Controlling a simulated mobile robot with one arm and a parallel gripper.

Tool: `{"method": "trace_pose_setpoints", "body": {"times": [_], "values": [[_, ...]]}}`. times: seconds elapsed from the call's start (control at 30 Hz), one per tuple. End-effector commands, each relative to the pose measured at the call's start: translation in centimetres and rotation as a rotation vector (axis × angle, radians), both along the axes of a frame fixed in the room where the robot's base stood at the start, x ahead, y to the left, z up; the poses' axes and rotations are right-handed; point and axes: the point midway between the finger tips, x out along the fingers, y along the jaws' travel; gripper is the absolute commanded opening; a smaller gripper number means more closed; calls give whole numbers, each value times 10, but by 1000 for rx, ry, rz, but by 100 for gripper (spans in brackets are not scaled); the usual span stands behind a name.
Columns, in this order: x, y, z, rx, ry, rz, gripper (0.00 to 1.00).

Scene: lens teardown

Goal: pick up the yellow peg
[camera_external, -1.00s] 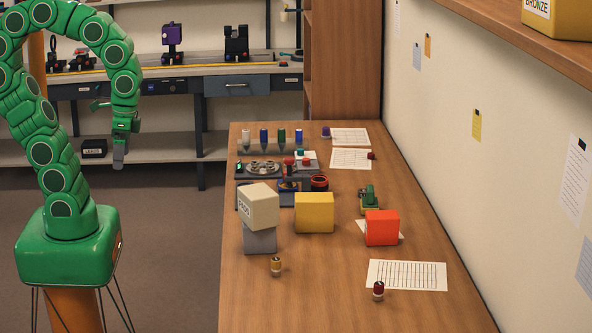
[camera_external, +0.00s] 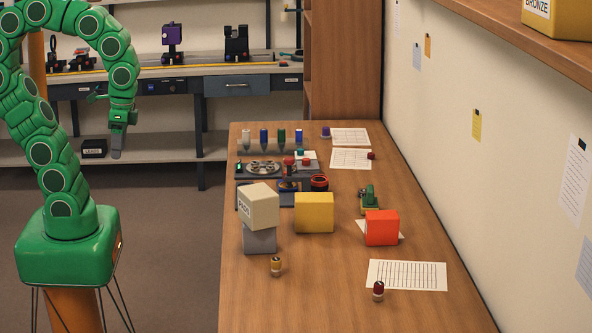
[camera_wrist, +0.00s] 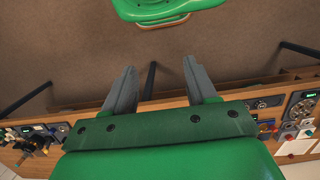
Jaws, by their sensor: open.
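A small yellow piece (camera_external: 276,266) with a pale lower end and dark marks on top stands upright near the front left of the wooden table; it looks like the yellow peg. It is not recognisable in the wrist view. My gripper (camera_external: 116,154) hangs down over the floor left of the table, well apart from the yellow piece. In the wrist view my gripper (camera_wrist: 159,68) has its two grey fingers spread, with nothing between them.
A cream box on a grey box (camera_external: 260,239), a yellow box (camera_external: 314,213) and an orange-red box (camera_external: 381,228) stand behind the peg. A small dark red piece (camera_external: 378,290) stands to its right. Several pegs (camera_external: 281,137) line the table's far end. Its front is mostly clear.

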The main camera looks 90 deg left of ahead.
Motion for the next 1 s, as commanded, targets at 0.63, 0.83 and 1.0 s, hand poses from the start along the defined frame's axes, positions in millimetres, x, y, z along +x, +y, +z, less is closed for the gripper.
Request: {"method": "trace_pose_setpoints", "body": {"times": [0.63,0.83,1.0], "values": [[53,25,34,138,43,-224,57],[95,35,40,241,82,-396,57],[133,37,45,330,126,-556,57]]}}
